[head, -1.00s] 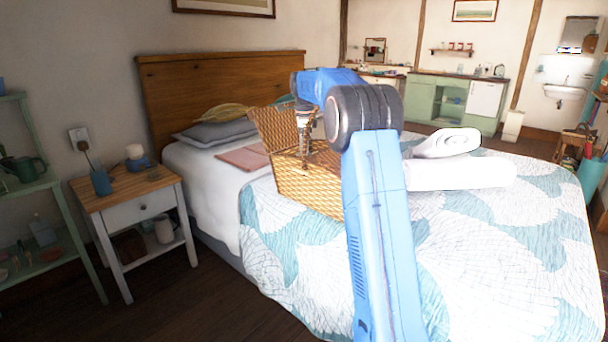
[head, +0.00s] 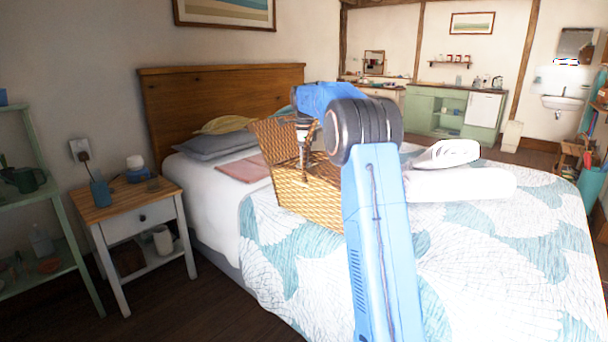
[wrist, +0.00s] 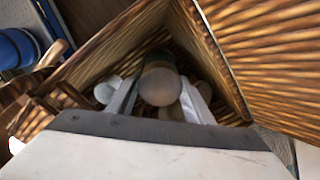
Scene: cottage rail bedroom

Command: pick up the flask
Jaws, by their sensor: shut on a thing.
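The flask (wrist: 160,86) shows in the wrist view as a rounded, grey-brown top with a darker body behind it, inside the wicker basket (head: 312,192). My gripper (wrist: 160,100) has a finger on each side of it and is shut on it. In the head view my gripper (head: 302,158) points down into the open basket on the bed. The basket's front wall hides the flask and my fingertips there.
Pale rounded items lie beside the flask in the basket. The raised lid (head: 276,138) stands close to my gripper. Folded white towels (head: 460,184) lie right of my arm on the bed (head: 490,260). A nightstand (head: 128,207) stands at left.

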